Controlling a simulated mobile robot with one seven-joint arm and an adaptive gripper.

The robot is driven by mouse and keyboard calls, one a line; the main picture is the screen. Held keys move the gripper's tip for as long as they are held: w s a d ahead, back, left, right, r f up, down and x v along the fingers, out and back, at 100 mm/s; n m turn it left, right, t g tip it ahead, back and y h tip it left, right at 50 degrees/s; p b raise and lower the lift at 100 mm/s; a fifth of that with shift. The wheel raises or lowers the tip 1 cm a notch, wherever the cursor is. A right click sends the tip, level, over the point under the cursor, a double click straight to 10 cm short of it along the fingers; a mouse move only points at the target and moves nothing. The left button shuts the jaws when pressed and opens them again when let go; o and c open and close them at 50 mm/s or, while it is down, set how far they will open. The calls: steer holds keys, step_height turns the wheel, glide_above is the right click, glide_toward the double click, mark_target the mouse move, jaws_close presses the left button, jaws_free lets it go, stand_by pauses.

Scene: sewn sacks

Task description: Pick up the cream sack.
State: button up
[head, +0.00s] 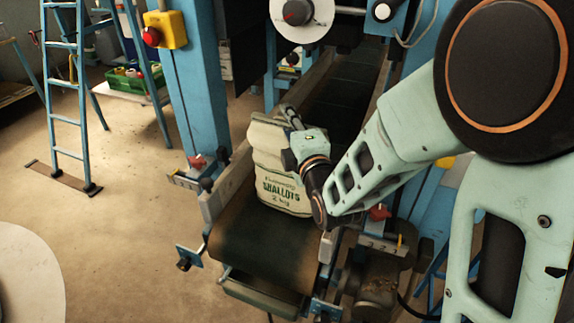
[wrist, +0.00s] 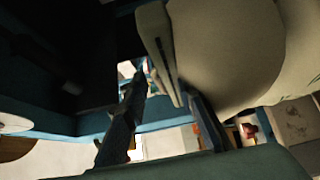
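The cream sack (head: 268,150) stands upright, leaning slightly back, on the conveyor belt, with green lettering "SHALLOTS 2 kg" on its lower front. My gripper (head: 288,137) is at the sack's upper right side and covers part of that edge. In the wrist view the sack (wrist: 225,50) fills the upper right as a large pale bulge. My gripper's two fingers (wrist: 165,118) are spread apart there, with the sack mostly to the right of the right finger. Whether a finger touches the sack cannot be told.
The conveyor belt (head: 262,245) has low side rails (head: 233,176) on both sides. A light rail-like board (wrist: 158,40) shows between the fingers in the wrist view. Blue posts (head: 191,70) flank the conveyor. The belt's front end is bare. A ladder (head: 66,100) stands far left.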

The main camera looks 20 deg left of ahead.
steer(key=shift+w+a, duration=0.15)
steer(key=shift+w, duration=0.1)
steer(key=shift+s, duration=0.1)
steer(key=shift+c, duration=0.2)
jaws_close()
steer(key=shift+r, duration=0.45)
